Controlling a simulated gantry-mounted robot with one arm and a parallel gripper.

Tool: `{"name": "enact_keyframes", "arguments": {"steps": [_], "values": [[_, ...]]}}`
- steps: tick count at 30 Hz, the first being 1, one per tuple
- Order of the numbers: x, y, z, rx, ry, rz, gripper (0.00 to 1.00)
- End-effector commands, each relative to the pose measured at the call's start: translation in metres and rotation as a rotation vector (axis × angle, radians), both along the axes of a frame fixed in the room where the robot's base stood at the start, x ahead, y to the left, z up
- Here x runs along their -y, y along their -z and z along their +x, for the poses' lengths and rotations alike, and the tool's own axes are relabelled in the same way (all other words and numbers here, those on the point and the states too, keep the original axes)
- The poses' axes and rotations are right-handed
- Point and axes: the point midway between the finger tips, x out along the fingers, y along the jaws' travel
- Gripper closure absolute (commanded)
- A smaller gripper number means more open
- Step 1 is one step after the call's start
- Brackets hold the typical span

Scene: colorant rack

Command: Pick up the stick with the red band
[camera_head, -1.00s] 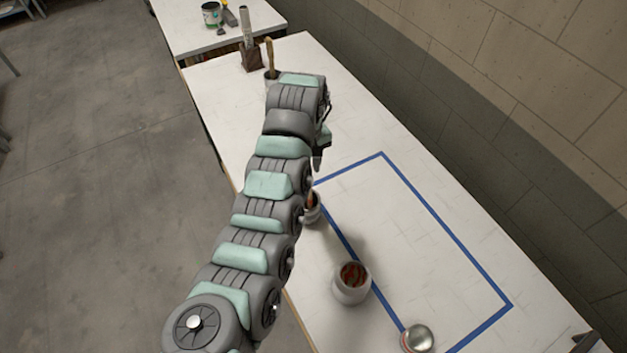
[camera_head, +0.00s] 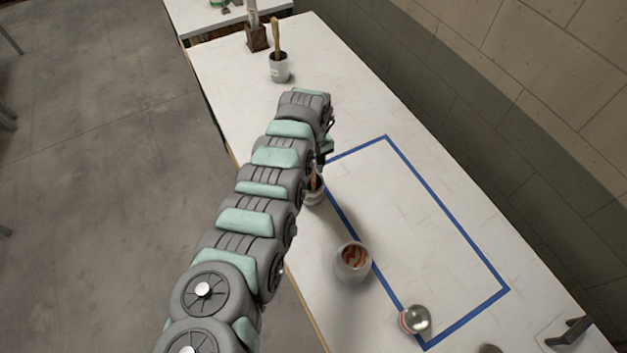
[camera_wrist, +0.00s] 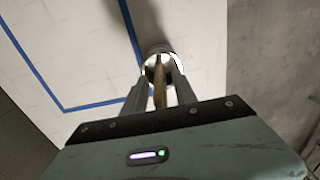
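A wooden stick (camera_wrist: 160,85) stands in a small pale cup (camera_wrist: 157,51) in the wrist view. My gripper (camera_wrist: 160,97) is open, with one finger on each side of the stick; I cannot tell whether either finger touches it. In the head view the same cup (camera_head: 315,196) and stick (camera_head: 314,180) are partly hidden by my arm, and my gripper (camera_head: 327,148) shows only at its edge. No red band can be made out on this stick.
A round jar (camera_head: 351,272) with red-brown contents and a lidded tin (camera_head: 415,320) stand along the blue tape outline (camera_head: 447,214). A brown block holder (camera_head: 257,37) is at the back. The taped area is mostly clear. A wall (camera_head: 500,110) runs along the right.

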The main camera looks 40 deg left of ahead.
Motion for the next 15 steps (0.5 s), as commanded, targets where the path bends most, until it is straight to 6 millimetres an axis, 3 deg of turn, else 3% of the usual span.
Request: {"name": "enact_keyframes", "arguments": {"steps": [3,11,15], "values": [[0.0004,0.011,-0.0006,-0.002,-0.001,-0.002,0.66],[0.0006,0.0128,-0.0002,0.0,0.0,-0.001,0.66],[0.0005,0.0128,-0.0004,0.0,-0.001,-0.001,0.76]]}}
